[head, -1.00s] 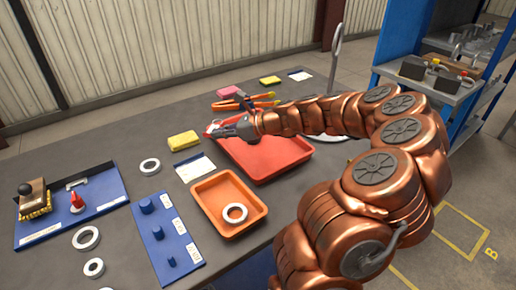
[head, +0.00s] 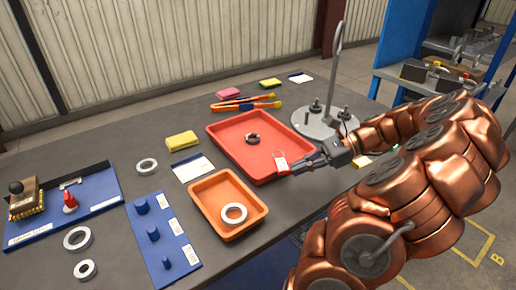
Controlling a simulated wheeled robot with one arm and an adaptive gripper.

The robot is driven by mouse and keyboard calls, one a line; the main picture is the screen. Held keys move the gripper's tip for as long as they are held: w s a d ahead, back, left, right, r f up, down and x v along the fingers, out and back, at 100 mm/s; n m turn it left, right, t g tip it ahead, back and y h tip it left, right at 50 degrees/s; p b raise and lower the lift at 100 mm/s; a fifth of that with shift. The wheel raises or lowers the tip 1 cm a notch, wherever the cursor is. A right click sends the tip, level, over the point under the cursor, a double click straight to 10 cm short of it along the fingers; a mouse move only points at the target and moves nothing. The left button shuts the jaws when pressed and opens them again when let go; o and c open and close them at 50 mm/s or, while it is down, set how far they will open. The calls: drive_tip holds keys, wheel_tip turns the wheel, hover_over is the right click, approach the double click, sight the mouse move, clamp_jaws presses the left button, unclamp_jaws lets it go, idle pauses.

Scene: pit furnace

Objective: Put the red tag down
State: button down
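The red tag (head: 280,161) with a white patch shows in the head view at the right edge of the red tray (head: 222,138). My gripper (head: 297,168) comes in from the right with its fingertips at the tag and looks shut on it. The tag appears above or against the tray's right rim; I cannot tell whether it touches. The fingers are small in view and partly overlap the tag's lower right side.
A dark ring (head: 252,139) lies in the red tray. An orange tray (head: 226,226) with a white ring (head: 234,213) is in front. A round grey stand (head: 318,124) with an upright pole is behind my gripper. Pliers (head: 246,102) lie behind the tray.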

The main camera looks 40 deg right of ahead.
drive_tip(key=p, duration=0.2)
hover_over(257, 160)
drive_tip(key=shift+s+f, duration=0.25)
drive_tip(key=shift+f, duration=0.5)
drive_tip(key=shift+w+f, duration=0.15)
drive_tip(key=shift+f, duration=1.6)
drive_tip(key=c, duration=1.9)
unclamp_jaws()
drive_tip(key=shift+f, duration=0.1)
drive_tip(key=o, duration=0.6)
drive_tip(key=b+v, duration=0.1)
drive_tip(key=v, duration=1.1)
drive_tip(key=shift+w, duration=0.1)
